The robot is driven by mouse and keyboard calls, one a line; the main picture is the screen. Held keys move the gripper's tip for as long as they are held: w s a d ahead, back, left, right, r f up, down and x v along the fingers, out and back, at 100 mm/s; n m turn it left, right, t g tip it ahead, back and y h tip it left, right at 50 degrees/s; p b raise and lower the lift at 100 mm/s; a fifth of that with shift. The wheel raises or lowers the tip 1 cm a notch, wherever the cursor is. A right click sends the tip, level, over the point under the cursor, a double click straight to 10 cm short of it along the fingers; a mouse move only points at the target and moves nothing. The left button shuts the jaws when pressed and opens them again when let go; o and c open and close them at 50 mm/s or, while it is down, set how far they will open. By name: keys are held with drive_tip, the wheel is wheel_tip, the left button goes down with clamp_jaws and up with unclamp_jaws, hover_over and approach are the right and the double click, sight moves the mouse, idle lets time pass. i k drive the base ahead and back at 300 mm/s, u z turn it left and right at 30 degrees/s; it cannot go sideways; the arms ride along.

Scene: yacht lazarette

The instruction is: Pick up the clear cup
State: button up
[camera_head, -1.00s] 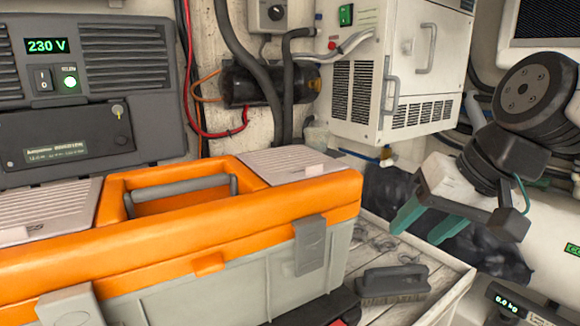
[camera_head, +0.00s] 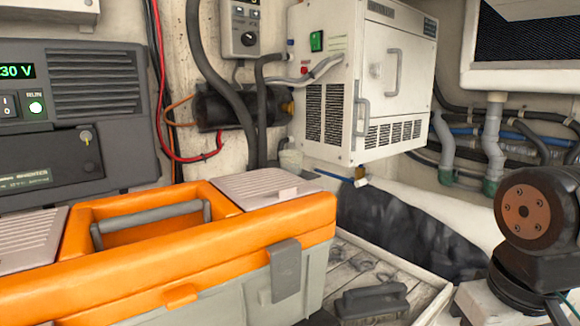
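A small, pale, see-through cup (camera_head: 291,160) shows behind the orange and grey toolbox (camera_head: 285,228), near the back wall and below the left side of the white cabinet. The toolbox lid hides its lower part. What it stands on is hidden.
The toolbox fills the lower left. The white cabinet (camera_head: 340,120) juts out above right of the cup. Dark hoses (camera_head: 262,115) hang above the cup. A dark brush (camera_head: 370,300) lies on the wooden surface (camera_head: 425,295). A dark bag (camera_head: 400,225) lies behind.

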sight(291, 161)
drive_tip(key=k, duration=1.3)
drive_tip(key=z, duration=0.7)
drive_tip(key=i, duration=1.3)
drive_tip(key=u, duration=0.75)
drive_tip(key=i, duration=0.6)
drive_tip(key=u, duration=0.7)
